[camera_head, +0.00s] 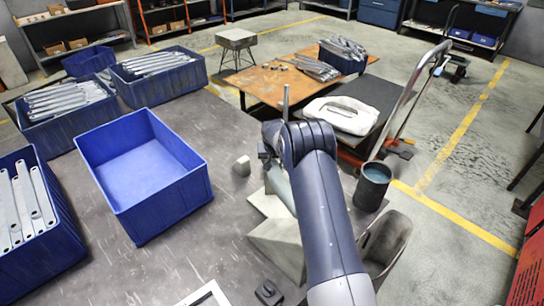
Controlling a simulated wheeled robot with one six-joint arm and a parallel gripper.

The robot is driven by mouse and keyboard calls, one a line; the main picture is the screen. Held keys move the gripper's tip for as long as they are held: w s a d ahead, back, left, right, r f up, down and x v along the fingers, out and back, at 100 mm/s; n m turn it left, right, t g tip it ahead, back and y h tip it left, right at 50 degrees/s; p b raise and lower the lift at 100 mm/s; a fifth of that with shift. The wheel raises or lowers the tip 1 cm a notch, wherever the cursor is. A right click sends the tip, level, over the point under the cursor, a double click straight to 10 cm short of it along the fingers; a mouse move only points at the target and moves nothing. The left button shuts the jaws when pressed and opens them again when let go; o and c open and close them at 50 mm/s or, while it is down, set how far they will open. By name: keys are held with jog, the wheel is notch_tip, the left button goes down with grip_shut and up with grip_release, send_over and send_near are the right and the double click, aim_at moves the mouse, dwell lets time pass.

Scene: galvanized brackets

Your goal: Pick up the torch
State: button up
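I cannot make out a torch for certain. A small dark object (268,292) lies on the grey table (130,262) at the bottom edge, too small to identify. A thin upright grey rod (286,102) shows just beyond the end of my arm; I cannot tell what it belongs to. My arm reaches up from the bottom right of centre over the table. My gripper is mostly hidden behind my own arm links, so its fingers and anything between them do not show.
An empty blue bin (128,216) stands left of my arm, with bracket-filled blue bins (70,254) beside and behind it. A small grey block (241,166) and pale angular pieces (278,240) lie near my arm. A dark cup (372,187) stands to the right.

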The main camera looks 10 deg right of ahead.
jog(key=c, duration=1)
jog(key=shift+r, duration=0.1)
jog(key=shift+r, duration=0.1)
